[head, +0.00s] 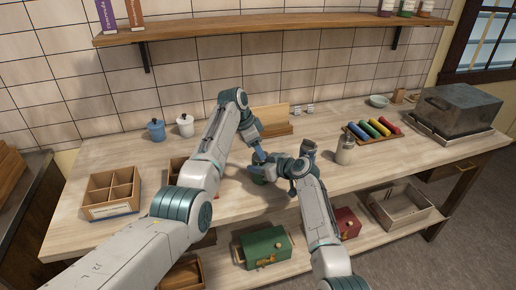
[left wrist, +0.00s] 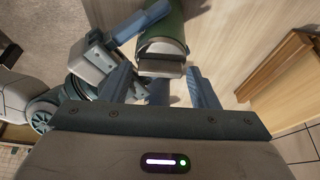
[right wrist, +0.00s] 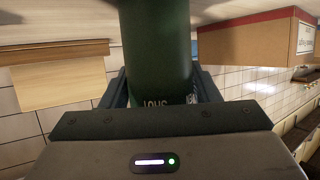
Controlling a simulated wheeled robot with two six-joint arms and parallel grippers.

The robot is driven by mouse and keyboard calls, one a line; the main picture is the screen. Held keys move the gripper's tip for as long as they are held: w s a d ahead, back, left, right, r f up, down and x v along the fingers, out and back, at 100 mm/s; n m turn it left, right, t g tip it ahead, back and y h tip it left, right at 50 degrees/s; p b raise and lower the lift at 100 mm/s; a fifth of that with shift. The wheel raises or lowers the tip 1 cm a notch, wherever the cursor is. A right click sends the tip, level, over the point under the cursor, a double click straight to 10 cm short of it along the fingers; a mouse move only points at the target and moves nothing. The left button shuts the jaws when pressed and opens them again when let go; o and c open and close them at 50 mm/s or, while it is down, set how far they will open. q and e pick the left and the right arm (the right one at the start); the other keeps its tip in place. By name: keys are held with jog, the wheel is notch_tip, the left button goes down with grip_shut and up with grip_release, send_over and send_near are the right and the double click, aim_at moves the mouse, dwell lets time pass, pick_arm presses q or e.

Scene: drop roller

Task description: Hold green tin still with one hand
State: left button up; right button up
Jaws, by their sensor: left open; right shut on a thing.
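The green tin (head: 259,172) stands on the worktop near the middle, partly hidden by my arms in the head view. My right gripper (right wrist: 161,88) is shut around the body of the green tin (right wrist: 156,45), with pale lettering showing between the fingers. My left gripper (left wrist: 160,84) is open, its fingers pointing at the grey top piece of the green tin (left wrist: 168,22). The top piece lies near or between the fingertips; I cannot tell whether they touch it. A blue finger of my right gripper shows beside the tin in the left wrist view.
A wooden stand (head: 268,121) is behind the grippers. A glass jar (head: 345,151) and a tray of coloured rollers (head: 373,130) are to the right, with a metal box (head: 458,106) beyond. A divided wooden box (head: 111,193) is at left. A shelf (head: 255,32) hangs above.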

pick_arm(q)
jog(key=shift+d+f, duration=0.1)
jog(key=shift+f, duration=0.15)
jog(key=c, duration=0.7)
jog(key=shift+n, duration=0.4)
jog(key=n, duration=0.1)
jog(key=n+t, duration=0.1)
jog(key=n, duration=0.1)
jog(key=shift+s+d+n+t+y, duration=0.15)
jog(key=shift+n+t+y, duration=0.65)
jog(key=shift+n, duration=1.1)
